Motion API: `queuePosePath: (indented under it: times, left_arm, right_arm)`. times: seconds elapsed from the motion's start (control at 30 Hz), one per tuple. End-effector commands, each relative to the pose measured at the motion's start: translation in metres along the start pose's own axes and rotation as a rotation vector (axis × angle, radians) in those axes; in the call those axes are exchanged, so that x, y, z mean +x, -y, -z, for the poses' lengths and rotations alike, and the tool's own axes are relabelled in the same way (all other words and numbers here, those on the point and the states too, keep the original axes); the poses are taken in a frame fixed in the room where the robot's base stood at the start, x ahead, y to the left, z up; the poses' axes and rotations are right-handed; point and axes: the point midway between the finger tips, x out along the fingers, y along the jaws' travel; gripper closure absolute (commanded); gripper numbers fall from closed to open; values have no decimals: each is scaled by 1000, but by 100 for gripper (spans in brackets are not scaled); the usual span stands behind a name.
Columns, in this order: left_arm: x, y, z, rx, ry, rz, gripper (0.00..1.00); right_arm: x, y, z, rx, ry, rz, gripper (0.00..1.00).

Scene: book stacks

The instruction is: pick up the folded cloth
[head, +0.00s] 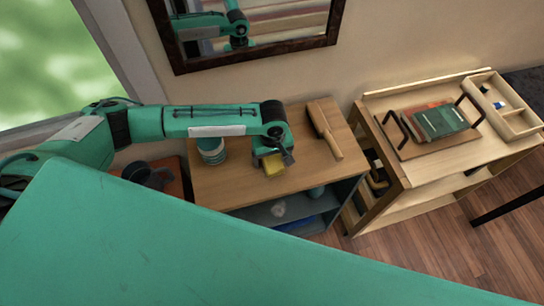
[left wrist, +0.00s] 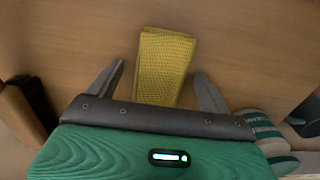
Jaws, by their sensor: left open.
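The folded cloth is yellow with a woven texture. In the head view the folded cloth (head: 273,165) lies on the wooden top of a small shelf unit (head: 222,185), partly hidden by my left gripper (head: 274,155) just above it. In the left wrist view the folded cloth (left wrist: 164,65) sits between the two spread fingers of my left gripper (left wrist: 160,85), with its near end hidden by the gripper body. The fingers are open, one to each side, and do not appear to touch the cloth. My right gripper is not in view.
A striped cup (head: 211,150) stands left of the cloth, and a wooden-handled brush (head: 324,128) lies to the right. A cart (head: 400,180) at the right holds a tray with books (head: 438,120) and a divided box (head: 505,105). A framed mirror (head: 260,55) hangs behind.

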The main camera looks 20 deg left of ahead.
Motion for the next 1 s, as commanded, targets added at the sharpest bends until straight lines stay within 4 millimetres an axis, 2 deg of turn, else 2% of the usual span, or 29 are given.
queuePosePath:
  times: [0.17, 0.4, 0.77, 1.0]
  left_arm:
    - [0, 0, 0, 0, 0, -1, 18]
    - [0, 0, 0, 0, 0, -1, 65]
    - [-1, 0, 0, 0, 0, -1, 66]
    - [-18, -1, 0, 0, -1, -3, 66]
  right_arm:
    - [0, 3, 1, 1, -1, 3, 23]
    - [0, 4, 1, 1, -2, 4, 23]
    - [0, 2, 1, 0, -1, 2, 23]
    - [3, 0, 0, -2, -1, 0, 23]
